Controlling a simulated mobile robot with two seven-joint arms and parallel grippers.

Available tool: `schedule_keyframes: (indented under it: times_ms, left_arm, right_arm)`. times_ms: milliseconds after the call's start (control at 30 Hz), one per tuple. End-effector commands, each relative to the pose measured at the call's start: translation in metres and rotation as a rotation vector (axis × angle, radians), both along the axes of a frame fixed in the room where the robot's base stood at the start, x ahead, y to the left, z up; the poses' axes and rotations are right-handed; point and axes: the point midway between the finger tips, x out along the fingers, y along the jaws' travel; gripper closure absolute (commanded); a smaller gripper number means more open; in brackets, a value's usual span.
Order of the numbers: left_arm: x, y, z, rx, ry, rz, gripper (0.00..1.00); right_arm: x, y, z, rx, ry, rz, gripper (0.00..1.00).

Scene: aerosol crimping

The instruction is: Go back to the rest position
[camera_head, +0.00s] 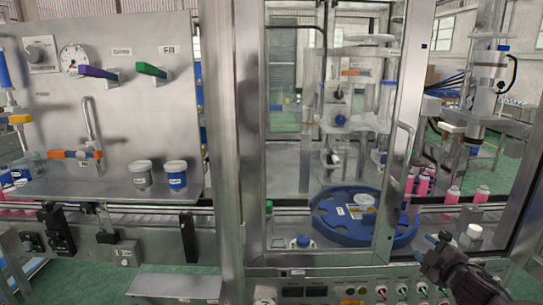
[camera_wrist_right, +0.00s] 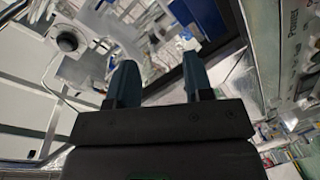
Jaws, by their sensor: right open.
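My right gripper (camera_head: 437,246) is at the lower right of the head view, in front of the right part of the machine. Its two dark fingers also show in the right wrist view (camera_wrist_right: 158,85), apart and with nothing between them. It holds nothing. My left gripper is not in the head view. The crimping machine has a glass-fronted cabinet with a steel door frame (camera_head: 402,150). Behind the glass is a round blue turntable (camera_head: 335,232). Pink aerosol cans (camera_head: 452,195) stand to the right of the cabinet.
A control panel (camera_head: 340,291) with buttons runs along the bottom, close to the right gripper. A white-capped item (camera_head: 474,232) stands just right of the gripper. On the left are a steel panel with coloured valve handles (camera_head: 97,72) and two small tubs (camera_head: 176,176) on a shelf.

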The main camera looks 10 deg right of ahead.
Motion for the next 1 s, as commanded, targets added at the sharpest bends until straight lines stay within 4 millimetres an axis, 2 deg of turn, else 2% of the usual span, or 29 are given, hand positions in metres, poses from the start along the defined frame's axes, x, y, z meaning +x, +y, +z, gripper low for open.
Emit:
schedule_keyframes:
  times_ms: [33,200,300,500,633,800,1000]
  left_arm:
    - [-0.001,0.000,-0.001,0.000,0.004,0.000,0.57]
    - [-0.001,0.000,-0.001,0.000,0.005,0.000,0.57]
    - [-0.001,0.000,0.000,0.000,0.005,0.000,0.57]
    - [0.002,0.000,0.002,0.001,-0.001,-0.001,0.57]
    - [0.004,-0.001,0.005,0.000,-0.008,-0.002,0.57]
    - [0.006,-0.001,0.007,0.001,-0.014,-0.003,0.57]
    - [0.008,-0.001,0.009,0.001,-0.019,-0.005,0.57]
  right_arm:
    - [-0.016,0.021,-0.025,0.080,0.031,0.003,0.53]
    - [-0.071,0.081,-0.086,0.323,0.120,-0.009,0.53]
    - [-0.106,0.111,-0.114,0.460,0.169,-0.033,0.53]
    - [-0.179,0.162,-0.156,0.717,0.252,-0.115,0.53]
    - [-0.224,0.183,-0.178,0.838,0.293,-0.193,0.53]
    - [-0.266,0.194,-0.204,0.908,0.345,-0.278,0.53]
    - [-0.284,0.193,-0.214,0.914,0.370,-0.306,0.53]
